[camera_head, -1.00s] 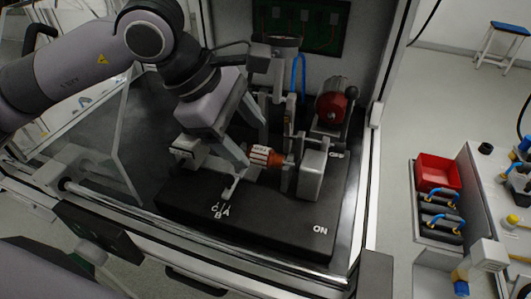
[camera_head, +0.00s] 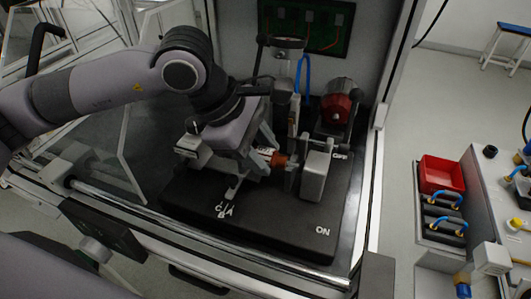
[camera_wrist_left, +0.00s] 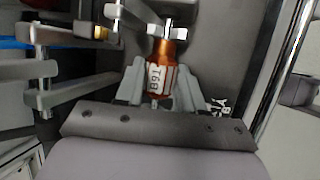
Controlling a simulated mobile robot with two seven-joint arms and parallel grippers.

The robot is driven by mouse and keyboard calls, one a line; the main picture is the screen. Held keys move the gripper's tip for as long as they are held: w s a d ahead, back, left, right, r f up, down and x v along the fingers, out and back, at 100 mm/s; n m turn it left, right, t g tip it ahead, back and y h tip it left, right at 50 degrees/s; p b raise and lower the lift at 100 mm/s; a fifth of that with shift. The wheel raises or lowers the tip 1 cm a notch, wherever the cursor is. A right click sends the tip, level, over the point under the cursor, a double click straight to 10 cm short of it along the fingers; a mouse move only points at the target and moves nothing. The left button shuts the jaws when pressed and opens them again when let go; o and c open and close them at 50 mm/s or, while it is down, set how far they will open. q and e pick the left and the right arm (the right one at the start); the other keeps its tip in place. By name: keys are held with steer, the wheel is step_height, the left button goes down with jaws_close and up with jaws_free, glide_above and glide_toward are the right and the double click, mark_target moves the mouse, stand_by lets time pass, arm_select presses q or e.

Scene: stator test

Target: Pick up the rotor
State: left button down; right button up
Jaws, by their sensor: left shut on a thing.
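The rotor (camera_head: 277,160) is a small cylinder with copper-orange windings and a pale labelled band. It lies across the fixture on the black test base (camera_head: 280,233), partly hidden by my left gripper in the head view. In the left wrist view the rotor (camera_wrist_left: 160,75) sits between the two grey fingers, its shaft end near a metal support. My left gripper (camera_head: 265,162) is shut on the rotor; the fingers also show in the left wrist view (camera_wrist_left: 160,88). My right gripper is not in view.
A grey block (camera_head: 315,176) stands right of the rotor on the base. A red motor-like part (camera_head: 337,108) sits behind. The cabinet's front rail (camera_head: 200,241) runs before the base.

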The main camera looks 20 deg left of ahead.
arm_select(q)
steer(key=shift+r, duration=0.1)
step_height(320, 180, up, 20)
steer(key=p, duration=0.1)
stand_by(0.4)
step_height(320, 180, up, 5)
steer(key=p, duration=0.4)
glide_above(262, 151)
stand_by(0.4)
